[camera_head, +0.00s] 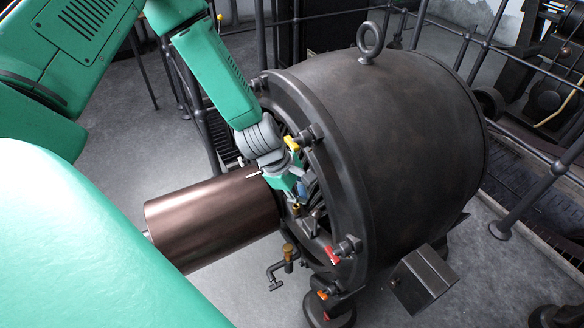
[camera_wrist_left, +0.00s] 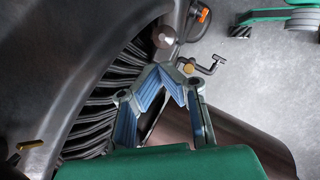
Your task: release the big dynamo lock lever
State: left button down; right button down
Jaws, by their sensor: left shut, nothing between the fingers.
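The big dynamo (camera_head: 400,130) is a large dark drum with an eyebolt on top. A dark brown shaft cylinder (camera_head: 205,222) sticks out of its open front face. Small handles sit around the front rim: a red one (camera_head: 332,255), an orange one (camera_head: 321,295) and a yellow one (camera_head: 292,143). I cannot tell which is the lock lever. My left gripper (camera_head: 303,190) is at the front face, just above the shaft. In the left wrist view its fingertips (camera_wrist_left: 168,68) meet, shut and empty, just below a round metal knob (camera_wrist_left: 165,36).
A small crank with a brass fitting (camera_head: 288,252) hangs below the shaft. A dark box (camera_head: 423,278) stands off the dynamo's lower right. Metal railings (camera_head: 530,200) run behind and to the right. Grey floor (camera_head: 120,130) is open at the left.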

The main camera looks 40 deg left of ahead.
pick_arm(q)
jog(key=v, duration=0.9)
jog(key=shift+a+r, duration=0.15)
jog(key=shift+r, duration=0.1)
jog(key=shift+s+f, duration=0.1)
